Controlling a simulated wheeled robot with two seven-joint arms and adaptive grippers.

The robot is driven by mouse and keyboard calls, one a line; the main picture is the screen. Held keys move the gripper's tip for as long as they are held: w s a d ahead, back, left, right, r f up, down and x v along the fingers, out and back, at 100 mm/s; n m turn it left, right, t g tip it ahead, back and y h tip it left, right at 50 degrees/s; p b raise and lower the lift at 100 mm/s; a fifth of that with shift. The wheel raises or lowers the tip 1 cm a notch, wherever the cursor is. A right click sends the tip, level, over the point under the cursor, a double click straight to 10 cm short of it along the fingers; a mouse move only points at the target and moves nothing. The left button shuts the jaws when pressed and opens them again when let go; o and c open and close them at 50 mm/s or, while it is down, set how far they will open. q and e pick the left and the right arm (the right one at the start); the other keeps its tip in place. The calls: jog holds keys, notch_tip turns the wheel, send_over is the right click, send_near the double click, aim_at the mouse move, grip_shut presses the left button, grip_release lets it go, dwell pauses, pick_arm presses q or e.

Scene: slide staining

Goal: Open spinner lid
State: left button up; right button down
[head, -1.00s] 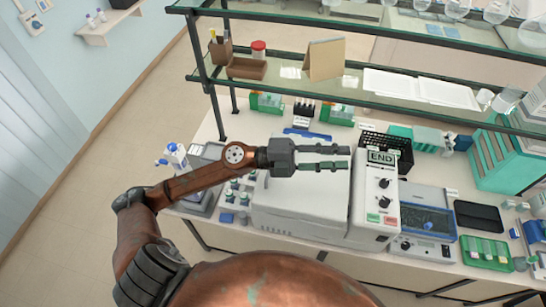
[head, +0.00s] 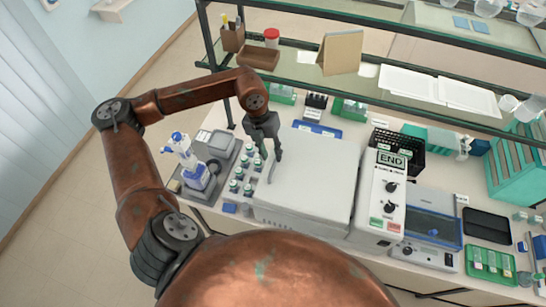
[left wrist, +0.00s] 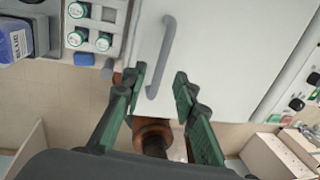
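The spinner is a light grey box (head: 312,185) on the bench with a flat closed lid. Its control panel (head: 385,200) at the right carries an END display. A grey curved handle (left wrist: 160,57) runs along the lid in the left wrist view; in the head view the handle (head: 272,172) is at the lid's left edge. My left gripper (head: 278,155) points down over the lid's left part. In the left wrist view its green fingers (left wrist: 158,85) are spread, with the handle in the gap between them, apart from both. My right gripper is not in view.
Several green-capped bottles (head: 247,172) stand in a rack left of the spinner, close to my gripper. A blue-and-white bottle (head: 190,165) stands further left. A shelf rail (head: 400,98) crosses above the bench's back. A black basket (head: 397,150) sits behind the control panel.

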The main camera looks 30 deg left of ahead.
aim_at(274, 163)
pick_arm(q)
jog(key=shift+d+f+p, duration=0.2)
jog(key=shift+f, duration=0.7)
jog(key=shift+d+f+p, duration=0.15)
jog(key=shift+f, duration=0.7)
jog(key=shift+c, duration=0.7)
grip_shut()
